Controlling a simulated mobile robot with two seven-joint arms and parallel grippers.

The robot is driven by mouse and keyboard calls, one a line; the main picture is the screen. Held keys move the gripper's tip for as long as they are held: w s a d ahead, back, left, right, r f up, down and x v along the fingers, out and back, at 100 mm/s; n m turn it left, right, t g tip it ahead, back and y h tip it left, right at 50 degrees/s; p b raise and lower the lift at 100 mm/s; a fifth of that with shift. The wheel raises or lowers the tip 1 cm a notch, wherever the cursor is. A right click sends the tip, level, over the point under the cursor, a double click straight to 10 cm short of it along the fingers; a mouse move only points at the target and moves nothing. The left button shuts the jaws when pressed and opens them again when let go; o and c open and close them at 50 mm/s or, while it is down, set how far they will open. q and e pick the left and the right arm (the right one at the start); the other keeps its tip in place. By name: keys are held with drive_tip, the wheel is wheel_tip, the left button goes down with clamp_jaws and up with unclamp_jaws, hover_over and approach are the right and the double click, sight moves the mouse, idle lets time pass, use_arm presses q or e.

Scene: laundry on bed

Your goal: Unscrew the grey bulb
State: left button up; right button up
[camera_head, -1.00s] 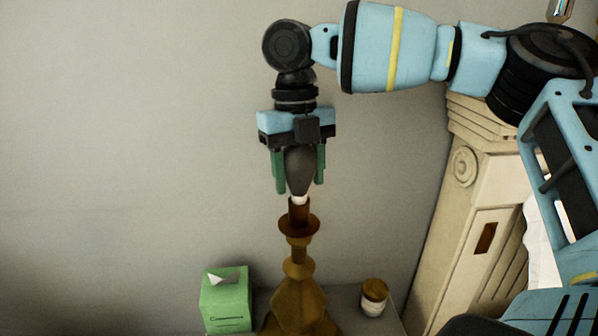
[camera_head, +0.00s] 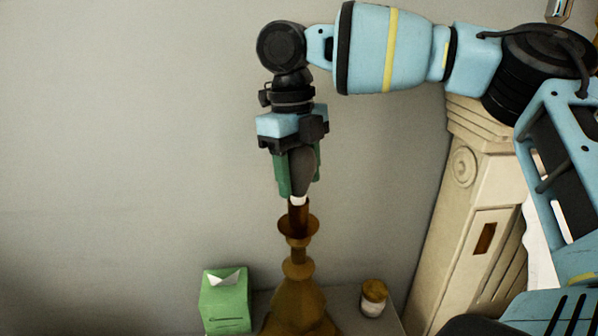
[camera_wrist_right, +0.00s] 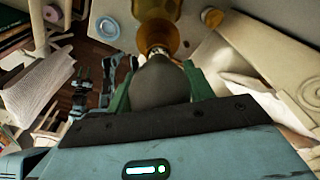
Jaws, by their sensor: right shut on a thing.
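The grey bulb (camera_head: 303,173) sits upright at the top of a brown lamp stand (camera_head: 298,268), its white base (camera_head: 298,201) at the socket. I cannot tell whether the base is still inside the socket. My right gripper (camera_head: 297,180) points down from above, with its green fingers shut on the bulb. In the right wrist view the bulb (camera_wrist_right: 160,82) lies between the two green fingers, with the lamp stand (camera_wrist_right: 157,15) beyond it.
A green tissue box (camera_head: 226,302) stands left of the lamp and a small jar with a brown lid (camera_head: 373,297) stands right of it. A pale carved column (camera_head: 478,215) rises at the right. The wall behind is bare.

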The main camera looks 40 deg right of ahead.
drive_tip(key=shift+n, duration=1.7)
drive_tip(key=o, duration=0.8)
use_arm(q)
drive_tip(key=shift+w+r, duration=0.1)
use_arm(e)
drive_tip(key=m, duration=0.2)
drive_tip(key=shift+r+m+p, duration=0.1)
drive_tip(key=shift+m+p, duration=0.25)
drive_tip(key=shift+m, duration=0.05)
use_arm(q)
drive_tip(key=shift+w+r, duration=0.5)
drive_tip(key=shift+r, duration=0.2)
use_arm(e)
drive_tip(key=shift+m, duration=2)
